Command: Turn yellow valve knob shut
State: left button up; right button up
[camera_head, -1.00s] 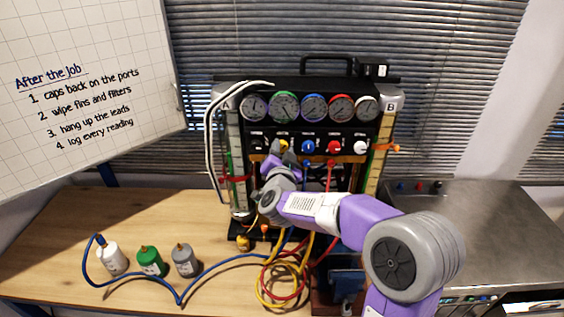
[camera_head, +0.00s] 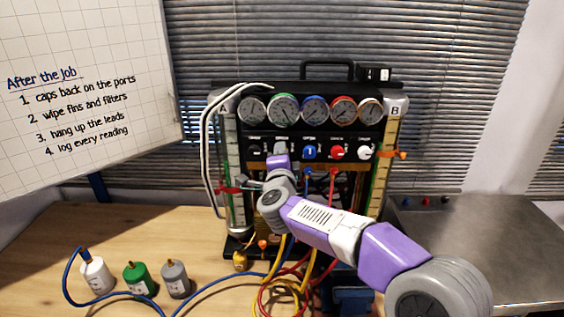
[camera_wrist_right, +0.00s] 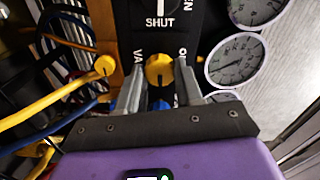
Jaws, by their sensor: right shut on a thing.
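The yellow valve knob (camera_wrist_right: 159,70) shows in the right wrist view, on the black panel below a black knob marked SHUT. My right gripper (camera_wrist_right: 158,78) has one grey finger on each side of it and is shut on it. In the head view my right gripper (camera_head: 281,150) reaches the panel of the gauge rig (camera_head: 313,88) below the green-rimmed gauge (camera_head: 284,110), and it hides the yellow knob there. The knob's pointer direction is hard to read. My left gripper is in neither view.
A blue knob (camera_head: 309,152), a red knob (camera_head: 337,152) and a white knob (camera_head: 366,152) sit in a row to the right. Yellow, red and blue hoses hang below. A white bottle (camera_head: 97,276), a green bottle (camera_head: 140,279) and a grey bottle (camera_head: 175,279) stand on the bench.

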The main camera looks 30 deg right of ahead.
jog(key=shift+m, duration=0.4)
jog(key=o, duration=1)
jog(key=shift+o, duration=0.2)
jog(key=v, duration=0.7)
jog(key=shift+s+a, duration=0.2)
jog(key=shift+s, duration=0.05)
